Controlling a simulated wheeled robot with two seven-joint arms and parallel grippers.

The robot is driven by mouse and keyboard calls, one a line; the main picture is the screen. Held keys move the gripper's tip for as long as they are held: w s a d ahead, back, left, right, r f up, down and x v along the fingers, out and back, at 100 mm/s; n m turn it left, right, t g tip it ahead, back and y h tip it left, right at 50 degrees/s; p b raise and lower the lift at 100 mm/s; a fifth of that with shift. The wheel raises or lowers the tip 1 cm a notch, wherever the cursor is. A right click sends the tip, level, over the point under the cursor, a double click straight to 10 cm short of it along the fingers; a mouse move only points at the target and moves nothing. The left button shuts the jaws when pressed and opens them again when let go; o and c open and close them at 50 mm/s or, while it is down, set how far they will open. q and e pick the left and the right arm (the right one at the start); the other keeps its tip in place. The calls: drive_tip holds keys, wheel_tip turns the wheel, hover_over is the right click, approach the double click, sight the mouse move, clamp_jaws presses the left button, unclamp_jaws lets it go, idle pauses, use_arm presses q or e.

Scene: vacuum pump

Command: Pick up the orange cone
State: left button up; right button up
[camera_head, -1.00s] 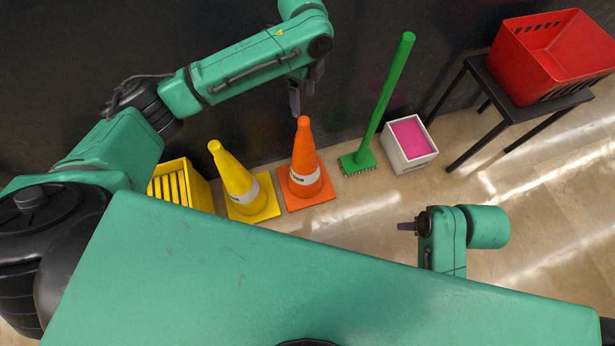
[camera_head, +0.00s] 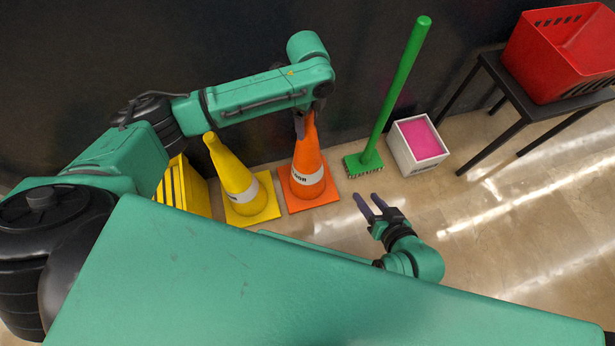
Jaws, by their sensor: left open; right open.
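The orange cone (camera_head: 307,163) stands upright on the floor, with a white band around its lower part and a square orange base. My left gripper (camera_head: 301,124) points down at the cone's tip and overlaps it in the head view. It is open, and its fingers partly hide the tip. I cannot tell whether they touch the cone. My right gripper (camera_head: 370,203) is open and empty, to the right of the cone's base and nearer to me, with its fingers pointing up and left in the picture.
A yellow cone (camera_head: 236,180) stands close on the left, with a yellow crate (camera_head: 183,190) beyond it. A green broom (camera_head: 393,97) and a white box (camera_head: 402,152) with a pink top are on the right. A red basket (camera_head: 560,50) sits on a dark stand (camera_head: 512,88).

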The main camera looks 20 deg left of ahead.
use_arm(q)
clamp_jaws()
drive_tip(key=shift+r, duration=0.15)
idle(1.2)
